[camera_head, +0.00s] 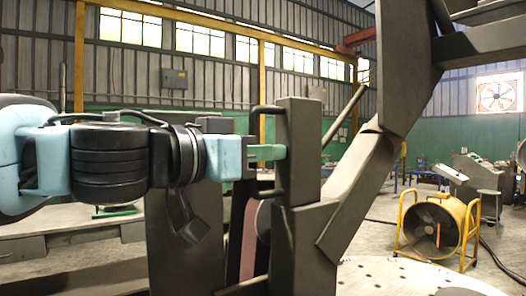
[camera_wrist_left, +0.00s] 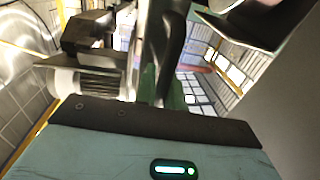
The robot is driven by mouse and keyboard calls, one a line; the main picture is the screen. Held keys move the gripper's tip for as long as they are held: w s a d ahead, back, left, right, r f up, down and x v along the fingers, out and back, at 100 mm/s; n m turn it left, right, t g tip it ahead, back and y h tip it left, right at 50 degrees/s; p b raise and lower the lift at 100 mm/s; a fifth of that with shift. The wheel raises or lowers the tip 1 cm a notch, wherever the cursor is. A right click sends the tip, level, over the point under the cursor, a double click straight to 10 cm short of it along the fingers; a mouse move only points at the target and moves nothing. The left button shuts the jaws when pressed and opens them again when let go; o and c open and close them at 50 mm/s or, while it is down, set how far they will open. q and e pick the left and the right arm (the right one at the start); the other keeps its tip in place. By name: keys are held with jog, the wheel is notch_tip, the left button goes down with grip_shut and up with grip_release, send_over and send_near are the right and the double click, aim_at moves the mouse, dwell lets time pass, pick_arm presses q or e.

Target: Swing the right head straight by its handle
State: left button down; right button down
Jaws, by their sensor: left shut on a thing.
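The head is a dark grey upright block (camera_head: 305,150) in the middle of the head view, on an angled grey arm. A dark bracket handle (camera_head: 266,109) stands out from its left side. My left gripper (camera_head: 264,153) reaches in from the left at the handle's mid-height. Its green fingers are shut on the handle, and the jaws hide the grasped part. In the left wrist view, a dark bar that looks like the handle (camera_wrist_left: 172,45) runs up between the green fingers (camera_wrist_left: 162,92). My right gripper is not in view.
Thick grey beams (camera_head: 398,75) rise at the right of the block. A pale round plate with holes (camera_head: 400,277) lies low in front. A yellow-framed fan (camera_head: 436,228) stands on the floor at right. Open floor lies between the beams and the fan.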

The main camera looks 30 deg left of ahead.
pick_arm(q)
jog(key=shift+w+a, duration=0.15)
jog(key=shift+w, duration=0.05)
jog(key=c, duration=1.7)
grip_release()
jog(key=shift+c, duration=0.2)
jog(key=shift+o, duration=1.2)
jog(key=shift+s, duration=0.15)
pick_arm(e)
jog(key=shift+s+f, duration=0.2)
